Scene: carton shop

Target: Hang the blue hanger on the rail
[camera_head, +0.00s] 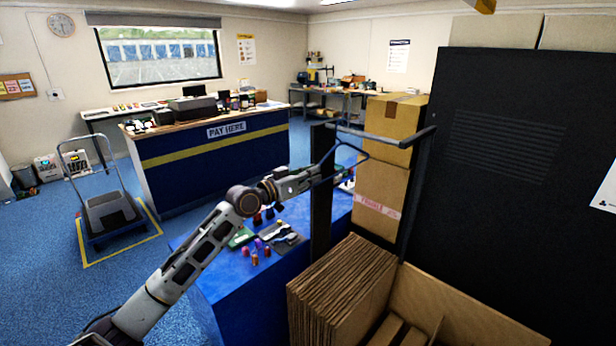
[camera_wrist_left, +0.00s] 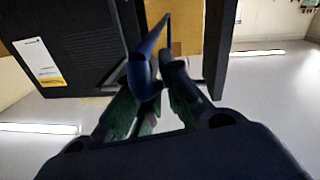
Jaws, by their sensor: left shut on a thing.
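The blue hanger (camera_head: 352,147) shows as a thin bent outline in the head view, just below the dark rail (camera_head: 385,136). My left gripper (camera_head: 316,173) is shut on the hanger at its left side. In the left wrist view the blue hanger (camera_wrist_left: 146,68) sits between the fingertips of my left gripper (camera_wrist_left: 155,88) and stretches away from them. The hanger overlaps the rail stand in the head view; I cannot tell whether its hook touches the rail. My right gripper is not in view.
A blue table (camera_head: 235,285) with small items stands below my left arm. Stacked cartons (camera_head: 383,190) stand behind the rail, and a large black cabinet (camera_head: 510,180) is on the right. Flat cardboard (camera_head: 340,285) fills the front. Open floor lies at left.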

